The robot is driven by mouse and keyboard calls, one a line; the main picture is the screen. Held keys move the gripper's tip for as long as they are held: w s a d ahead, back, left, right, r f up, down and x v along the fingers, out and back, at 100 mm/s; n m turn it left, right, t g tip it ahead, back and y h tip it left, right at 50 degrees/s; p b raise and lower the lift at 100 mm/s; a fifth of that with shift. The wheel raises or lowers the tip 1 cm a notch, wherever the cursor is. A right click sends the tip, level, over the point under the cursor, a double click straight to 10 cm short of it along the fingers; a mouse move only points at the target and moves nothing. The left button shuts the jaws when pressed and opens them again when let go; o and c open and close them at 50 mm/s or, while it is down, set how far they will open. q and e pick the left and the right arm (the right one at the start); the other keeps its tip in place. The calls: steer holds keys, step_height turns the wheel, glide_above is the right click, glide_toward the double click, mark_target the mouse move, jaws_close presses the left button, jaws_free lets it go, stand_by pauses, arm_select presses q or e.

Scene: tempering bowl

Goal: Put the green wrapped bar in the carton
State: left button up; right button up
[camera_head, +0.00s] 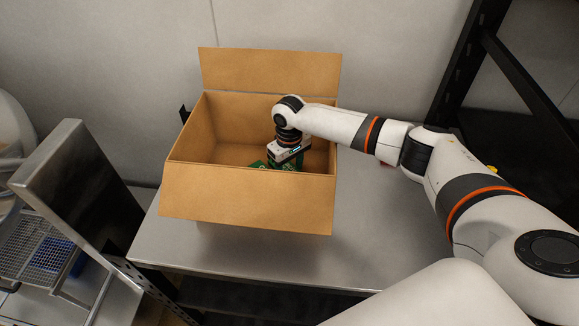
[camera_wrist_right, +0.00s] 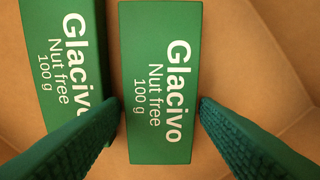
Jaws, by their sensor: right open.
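The open cardboard carton (camera_head: 245,200) stands on a metal table, its flaps folded out. My right gripper (camera_head: 287,158) reaches down inside it. In the right wrist view a green wrapped bar (camera_wrist_right: 160,60) marked "Glacivo Nut free 100 g" lies against tan cardboard. A second, like green bar (camera_wrist_right: 62,60) lies to its left, partly covered by a finger. The right gripper's open fingers (camera_wrist_right: 157,115) stand on either side of the near end of the middle bar, with a narrow gap at each side. Green also shows below the gripper in the head view. My left gripper is out of view.
A steel panel (camera_head: 75,185) and a wire rack (camera_head: 35,245) stand at the left. A dark shelf frame (camera_head: 515,70) rises at the right, and a pale wall is behind.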

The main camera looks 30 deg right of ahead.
step_height(320, 180, up, 12)
steer(key=b, duration=0.2)
steer(key=shift+b, duration=0.3)
